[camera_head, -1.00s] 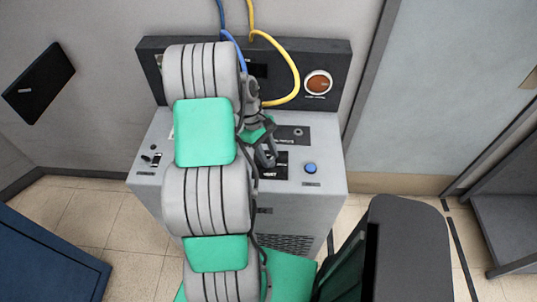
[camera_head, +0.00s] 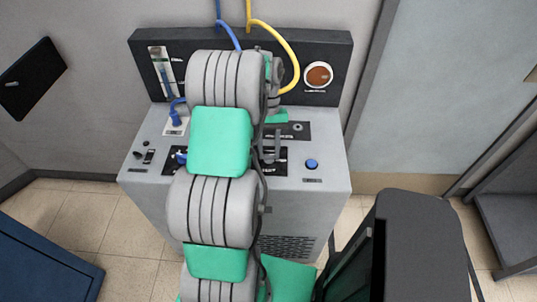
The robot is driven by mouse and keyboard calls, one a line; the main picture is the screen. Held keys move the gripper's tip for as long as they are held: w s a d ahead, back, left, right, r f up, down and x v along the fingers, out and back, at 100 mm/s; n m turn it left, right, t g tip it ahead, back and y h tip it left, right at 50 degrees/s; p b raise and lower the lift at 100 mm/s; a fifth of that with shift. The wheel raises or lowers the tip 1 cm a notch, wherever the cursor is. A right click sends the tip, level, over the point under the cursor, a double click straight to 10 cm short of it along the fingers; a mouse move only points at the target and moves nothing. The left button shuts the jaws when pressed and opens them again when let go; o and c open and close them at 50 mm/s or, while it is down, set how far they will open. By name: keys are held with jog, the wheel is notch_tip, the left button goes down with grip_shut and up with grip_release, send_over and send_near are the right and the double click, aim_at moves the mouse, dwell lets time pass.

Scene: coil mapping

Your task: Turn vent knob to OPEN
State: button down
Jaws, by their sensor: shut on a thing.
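The vent panel (camera_head: 283,166) is a dark plate on the grey top of the console, right of my arm. The vent knob is hidden behind my gripper and arm, so I cannot read its setting. My gripper (camera_head: 275,152) shows only in part, as grey finger pieces low over the vent panel. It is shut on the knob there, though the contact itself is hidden.
A blue button (camera_head: 311,164) sits right of the vent panel. A round orange-red lamp (camera_head: 319,75) is on the dark back panel. A yellow hose (camera_head: 291,57) and a blue hose (camera_head: 227,32) hang behind my arm. A dark chair-like object (camera_head: 418,245) stands front right.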

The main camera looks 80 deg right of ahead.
jog(key=shift+d+m+b, duration=0.1)
jog(key=shift+m+b, duration=0.45)
jog(key=shift+m, duration=0.05)
jog(key=shift+r, duration=0.1)
jog(key=c, duration=1)
grip_release()
jog(key=shift+o, duration=0.2)
jog(key=s+p+v, duration=0.1)
jog(key=v, duration=0.6)
jog(key=shift+w+r+p, duration=0.35)
jog(key=shift+w+p, duration=0.05)
jog(key=shift+d, duration=0.15)
